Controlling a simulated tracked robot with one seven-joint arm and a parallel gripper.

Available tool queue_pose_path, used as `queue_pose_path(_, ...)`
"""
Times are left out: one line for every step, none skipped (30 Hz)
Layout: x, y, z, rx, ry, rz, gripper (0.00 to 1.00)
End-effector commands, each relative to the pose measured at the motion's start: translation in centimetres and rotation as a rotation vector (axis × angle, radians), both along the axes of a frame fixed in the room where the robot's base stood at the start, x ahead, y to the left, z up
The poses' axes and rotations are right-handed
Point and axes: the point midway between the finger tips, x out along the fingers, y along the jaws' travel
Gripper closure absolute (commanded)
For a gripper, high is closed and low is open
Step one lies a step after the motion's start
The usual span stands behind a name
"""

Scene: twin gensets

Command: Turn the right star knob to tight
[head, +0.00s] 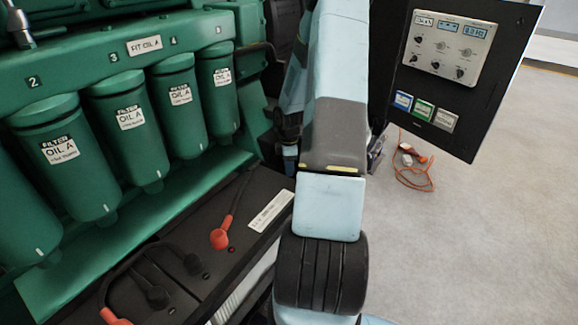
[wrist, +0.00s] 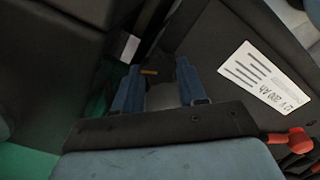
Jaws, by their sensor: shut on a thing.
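My gripper (wrist: 160,78) shows in the wrist view as two blue fingers. They are shut on a dark knob (wrist: 168,68) with a small yellow-orange mark on it; its star shape is hard to make out in the shadow. In the head view my arm runs up the middle and covers most of the gripper and the knob. Only a bit of blue and dark parts shows left of the arm, near the end of the battery box. I cannot read the knob's tight mark.
Green oil filters (head: 130,115) hang in a row at left. Below them is a black battery box (head: 190,230) with red and black terminal caps. A control panel (head: 450,75) stands at upper right. An orange cable (head: 413,178) lies on open grey floor.

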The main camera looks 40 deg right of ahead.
Motion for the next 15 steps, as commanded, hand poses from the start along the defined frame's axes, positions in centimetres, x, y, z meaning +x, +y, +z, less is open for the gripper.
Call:
queue_pose_path(0.05, -0.01, 0.02, -0.001, -0.001, 0.000, 0.70)
queue_pose_path(0.06, -0.01, 0.02, -0.001, -0.001, 0.000, 0.73)
queue_pose_path(0.06, -0.01, 0.03, -0.001, -0.001, 0.000, 0.77)
queue_pose_path(0.07, 0.00, 0.03, -0.001, -0.002, 0.000, 0.80)
queue_pose_path(0.08, -0.01, 0.03, -0.001, -0.002, 0.000, 0.82)
queue_pose_path(0.08, -0.01, 0.03, -0.001, -0.002, 0.000, 0.86)
queue_pose_path(0.08, -0.01, 0.04, -0.001, -0.002, 0.000, 0.89)
queue_pose_path(0.09, -0.01, 0.04, -0.001, -0.002, 0.000, 0.90)
queue_pose_path(0.10, -0.01, 0.04, -0.001, -0.002, 0.000, 0.90)
queue_pose_path(0.10, -0.01, 0.04, -0.001, -0.002, -0.001, 0.90)
queue_pose_path(0.11, -0.01, 0.05, -0.001, -0.002, -0.003, 0.90)
queue_pose_path(0.12, -0.01, 0.05, -0.001, -0.002, -0.007, 0.90)
queue_pose_path(0.13, 0.00, 0.05, -0.001, -0.002, -0.011, 0.90)
queue_pose_path(0.14, 0.00, 0.05, -0.002, -0.003, -0.016, 0.90)
queue_pose_path(0.15, 0.00, 0.06, -0.001, -0.003, -0.025, 0.90)
